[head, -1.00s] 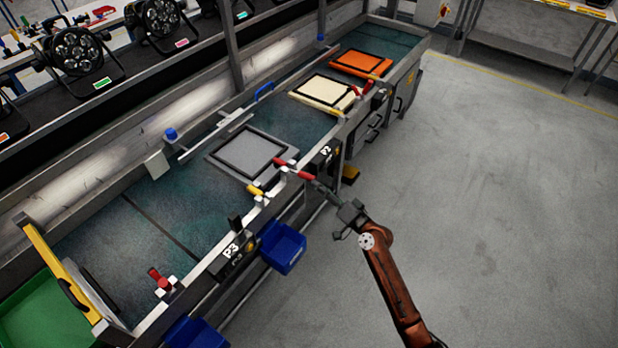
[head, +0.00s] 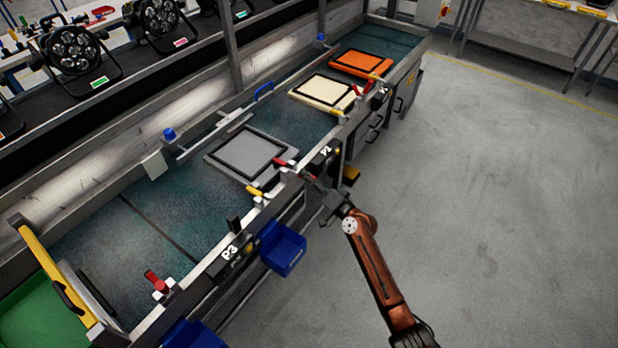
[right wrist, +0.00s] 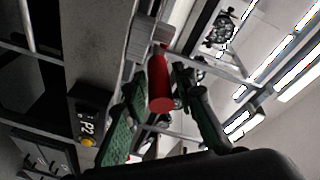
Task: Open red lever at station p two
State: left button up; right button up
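The red lever (right wrist: 160,82) at the station marked P2 (head: 325,152) shows in the right wrist view as a red cylinder, its round end toward the camera. My right gripper (right wrist: 165,108) is open, with one green-padded finger on each side of the lever. I cannot tell whether either finger touches it. The P2 sign also shows in the right wrist view (right wrist: 87,127). My left gripper is not in view.
A grey framed plate (head: 249,152) lies on the bench behind the lever, with a yellow handle (head: 255,191) nearby. Another red lever (head: 157,281) stands further left. The floor at right is clear.

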grip_shut()
dwell(0.4)
